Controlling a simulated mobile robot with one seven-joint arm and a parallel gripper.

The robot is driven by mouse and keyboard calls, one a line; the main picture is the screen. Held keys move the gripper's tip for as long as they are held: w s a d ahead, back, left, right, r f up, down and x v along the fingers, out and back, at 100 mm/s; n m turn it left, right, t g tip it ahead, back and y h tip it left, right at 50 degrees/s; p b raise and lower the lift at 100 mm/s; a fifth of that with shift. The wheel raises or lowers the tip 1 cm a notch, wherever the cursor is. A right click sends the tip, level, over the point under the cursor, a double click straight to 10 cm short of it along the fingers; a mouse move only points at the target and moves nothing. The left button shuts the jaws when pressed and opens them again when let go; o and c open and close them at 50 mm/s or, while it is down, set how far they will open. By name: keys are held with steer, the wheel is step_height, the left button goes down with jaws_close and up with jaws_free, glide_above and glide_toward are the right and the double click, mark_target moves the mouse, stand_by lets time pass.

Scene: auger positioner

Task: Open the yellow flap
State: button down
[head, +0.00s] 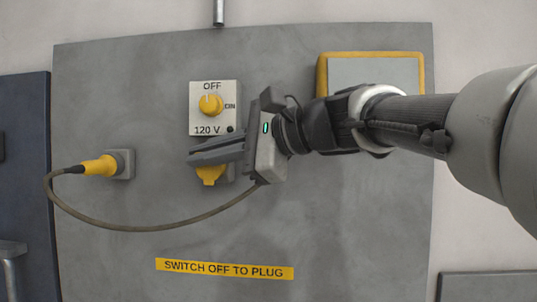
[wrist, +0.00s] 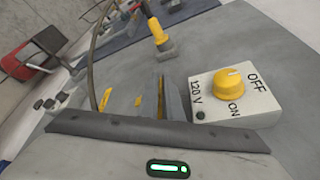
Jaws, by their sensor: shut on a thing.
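The yellow flap (head: 211,175) sits on the grey panel just below the 120 V switch box, in the head view. My gripper (head: 192,157) reaches in from the right, and its dark fingers cover the flap's upper part. The fingers are shut on the flap. In the wrist view a thin strip of yellow (wrist: 161,98) shows at the fingers (wrist: 169,97). How far the flap is tilted is hidden by the fingers.
The switch box (head: 214,93) with a yellow knob is right above my fingers. A yellow plug (head: 98,166) sits in a socket at left, its cable (head: 130,226) looping beneath my gripper. A yellow-edged box (head: 375,70) is behind my arm. The lower panel is clear except for a label (head: 225,269).

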steer(key=shift+f, duration=0.1)
steer(key=f+n+b, duration=0.1)
steer(key=b, duration=0.3)
steer(key=s+f+n+t+b, duration=0.1)
steer(key=b, duration=0.4)
steer(key=shift+s+a+n+y, duration=0.1)
steer(key=shift+s+n+y, duration=0.2)
steer(key=shift+n+y, duration=0.1)
steer(key=n+b, duration=0.2)
steer(key=b, duration=0.2)
steer(key=s+f+n+y+b, duration=0.1)
steer(key=b, duration=0.3)
steer(key=n+t+y+b, duration=0.1)
steer(key=n+b, duration=0.1)
steer(key=b, duration=0.2)
steer(key=shift+s+f+n, duration=0.25)
steer(key=shift+s+n, duration=0.05)
steer(key=shift+r+b, duration=0.1)
steer(key=shift+b, duration=0.3)
steer(key=c, duration=1.9)
jaws_free()
steer(key=shift+c, duration=0.2)
